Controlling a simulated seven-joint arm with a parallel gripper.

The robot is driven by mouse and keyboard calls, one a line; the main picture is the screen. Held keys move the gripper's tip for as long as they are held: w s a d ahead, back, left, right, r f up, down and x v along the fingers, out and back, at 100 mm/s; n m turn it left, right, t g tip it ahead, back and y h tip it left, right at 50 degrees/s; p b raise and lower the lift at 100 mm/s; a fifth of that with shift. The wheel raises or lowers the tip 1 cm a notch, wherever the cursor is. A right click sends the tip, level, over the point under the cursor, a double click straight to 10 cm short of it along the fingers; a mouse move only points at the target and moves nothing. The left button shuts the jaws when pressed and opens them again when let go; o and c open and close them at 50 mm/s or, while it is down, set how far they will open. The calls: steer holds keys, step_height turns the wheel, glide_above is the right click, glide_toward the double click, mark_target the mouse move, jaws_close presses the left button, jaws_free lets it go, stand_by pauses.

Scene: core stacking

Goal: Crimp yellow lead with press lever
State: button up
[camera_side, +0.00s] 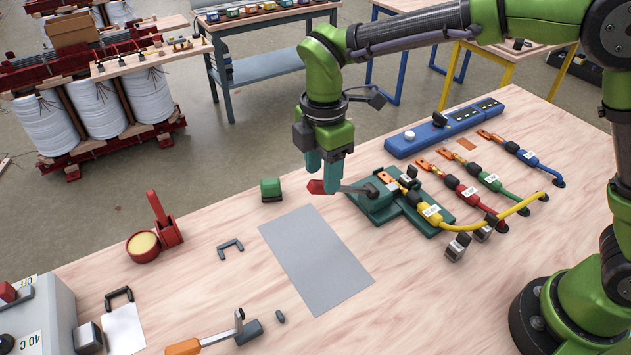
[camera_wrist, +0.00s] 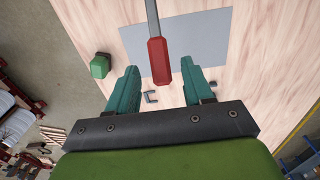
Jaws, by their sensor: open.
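The press (camera_side: 378,204) is a dark green block on a green base at the middle right of the table. Its grey lever points left and ends in a red handle (camera_side: 316,187). The yellow lead (camera_side: 413,198) lies across the press base, its copper end beside the press head; whether it sits inside the jaw I cannot tell. My gripper (camera_side: 328,183) points down at the handle. In the wrist view the red handle (camera_wrist: 159,62) lies between my two teal fingers, with gaps on both sides. My gripper is open.
Red (camera_side: 467,191), green (camera_side: 490,179) and blue (camera_side: 520,153) leads lie right of the press. A blue strip (camera_side: 440,130) is behind. A green block (camera_side: 271,190), a grey sheet (camera_side: 315,260) and a red pot (camera_side: 143,246) are to the left.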

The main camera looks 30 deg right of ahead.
mark_target(322, 182)
steer(key=shift+f, duration=1.65)
jaws_close()
